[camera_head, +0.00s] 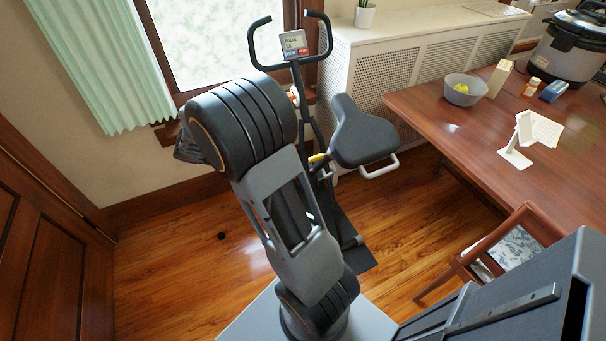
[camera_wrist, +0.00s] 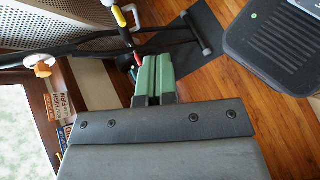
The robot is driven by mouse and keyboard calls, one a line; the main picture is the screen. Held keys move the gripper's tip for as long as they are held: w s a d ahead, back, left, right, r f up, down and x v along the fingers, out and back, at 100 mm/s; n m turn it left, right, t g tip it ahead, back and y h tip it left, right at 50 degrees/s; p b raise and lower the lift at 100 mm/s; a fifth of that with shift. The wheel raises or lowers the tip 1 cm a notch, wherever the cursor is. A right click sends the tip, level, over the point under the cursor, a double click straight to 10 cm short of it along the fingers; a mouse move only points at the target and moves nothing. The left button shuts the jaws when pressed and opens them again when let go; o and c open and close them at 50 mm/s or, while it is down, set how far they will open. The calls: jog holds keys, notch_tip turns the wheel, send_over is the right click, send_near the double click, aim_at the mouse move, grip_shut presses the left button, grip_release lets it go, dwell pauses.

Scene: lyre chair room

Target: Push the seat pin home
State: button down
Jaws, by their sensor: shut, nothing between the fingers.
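The exercise bike with its black seat (camera_head: 362,135) stands beyond my arm in the head view. A yellow part (camera_head: 317,158), which looks like the seat pin, shows on the post left of and below the seat. In the wrist view a yellow knob (camera_wrist: 118,16) sits on the bike frame near the top; I cannot tell how far in it is. My gripper (camera_wrist: 152,58) has its green fingers shut and empty, pointing at the frame below the yellow knob. A small red part (camera_wrist: 137,60) lies just beside the fingertips; contact is unclear. My arm hides the gripper in the head view.
The bike's handlebars (camera_head: 290,62) and display rise before the window. A perforated radiator cover (camera_head: 400,65) stands behind the bike. A wooden table (camera_head: 440,110) and a chair (camera_head: 500,255) are at the right. An orange-white knob (camera_wrist: 42,69) is at the wrist view's left.

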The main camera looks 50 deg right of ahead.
jog(key=w+d+f+n+g+h+b, duration=0.1)
jog(key=w+d+f+n+h+b, duration=0.25)
jog(key=f, duration=0.45)
jog(key=w+d+f+n+g+h+b, duration=0.1)
jog(key=w+d+f+n+h+b, duration=0.2)
jog(key=f, duration=0.4)
jog(key=h+b, duration=0.1)
send_near(318, 157)
jog(key=x, duration=0.4)
jog(key=shift+w+d+f, duration=0.1)
jog(key=shift+d+f, duration=0.15)
jog(key=shift+f, duration=0.15)
